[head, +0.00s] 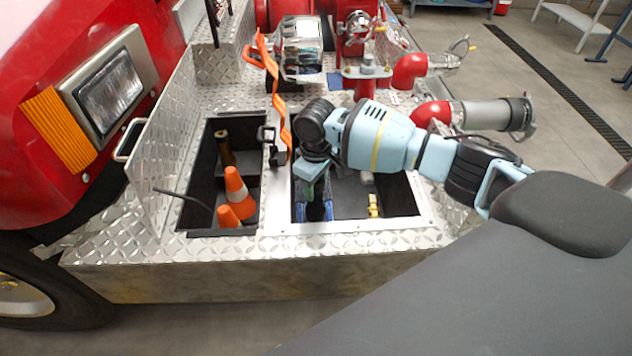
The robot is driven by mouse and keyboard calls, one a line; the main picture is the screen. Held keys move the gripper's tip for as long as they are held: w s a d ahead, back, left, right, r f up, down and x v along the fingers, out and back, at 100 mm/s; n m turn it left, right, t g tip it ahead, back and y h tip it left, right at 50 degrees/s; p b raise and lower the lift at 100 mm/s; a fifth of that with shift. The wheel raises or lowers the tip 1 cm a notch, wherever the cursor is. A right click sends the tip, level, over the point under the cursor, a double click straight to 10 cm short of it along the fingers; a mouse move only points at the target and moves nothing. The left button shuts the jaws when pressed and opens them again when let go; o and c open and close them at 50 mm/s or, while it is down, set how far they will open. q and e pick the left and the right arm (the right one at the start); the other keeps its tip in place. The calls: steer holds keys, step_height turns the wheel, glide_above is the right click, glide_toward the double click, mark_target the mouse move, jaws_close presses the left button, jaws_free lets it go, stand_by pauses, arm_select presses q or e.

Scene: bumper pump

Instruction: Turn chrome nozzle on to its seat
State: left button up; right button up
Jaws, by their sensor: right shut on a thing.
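My right arm comes in from the right, and my right gripper (316,208) points down into the right-hand open compartment (398,198) of the diamond-plate bumper. It is shut on a dark upright thing that is mostly hidden by the gripper and the wrist. I cannot make out a chrome nozzle or its seat, nor tell whether the held thing is the nozzle. Blue parts show close beside the gripper, low in the compartment. My left gripper is not in view.
The left compartment (190,190) holds two orange cones (239,190) and a dark cylinder (226,150). Its lid stands open (160,150). Orange straps (270,75) rise beside the compartments. Red pipework (365,72) and a chrome housing (300,48) stand behind. A small yellow item (374,205) lies right of my gripper.

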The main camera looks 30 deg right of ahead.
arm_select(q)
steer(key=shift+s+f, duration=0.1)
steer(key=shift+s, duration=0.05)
arm_select(e)
steer(key=shift+f, duration=0.6)
stand_by(0.5)
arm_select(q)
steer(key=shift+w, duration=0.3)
arm_select(e)
steer(key=shift+f, duration=0.4)
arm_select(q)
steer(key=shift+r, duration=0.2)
arm_select(e)
steer(key=shift+w+f, duration=0.1)
steer(key=shift+f, duration=0.1)
stand_by(0.6)
